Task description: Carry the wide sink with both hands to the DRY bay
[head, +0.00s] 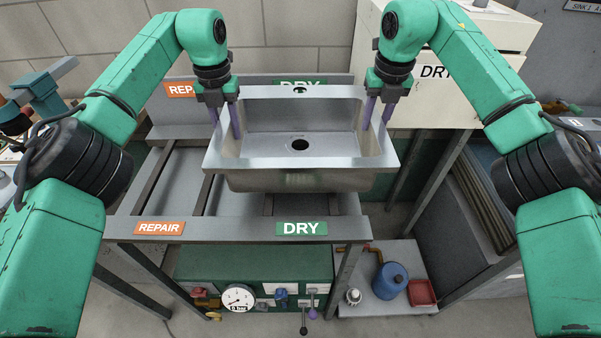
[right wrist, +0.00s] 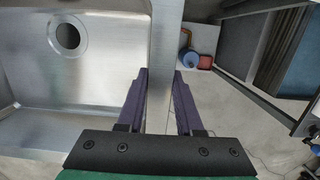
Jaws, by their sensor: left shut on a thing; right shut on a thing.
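The wide sink (head: 300,179) is a grey metal basin with a round drain hole. In the head view it is held up over the right part of the rack. My left gripper (head: 226,122) is shut on its left rim, and my right gripper (head: 378,112) is shut on its right rim. In the right wrist view the purple fingers of my right gripper (right wrist: 160,100) straddle the sink's side rim (right wrist: 164,60). The DRY bay has a green DRY sign (head: 302,228) on the front rail; its back DRY sign is partly hidden behind the sink.
The REPAIR bay (head: 180,200), with an orange REPAIR sign (head: 159,228), lies to the left and looks empty. Below stand a green panel with a gauge (head: 238,298), a blue container (head: 390,281) and a red tray (head: 421,292). A cream cabinet (head: 455,60) stands at the back right.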

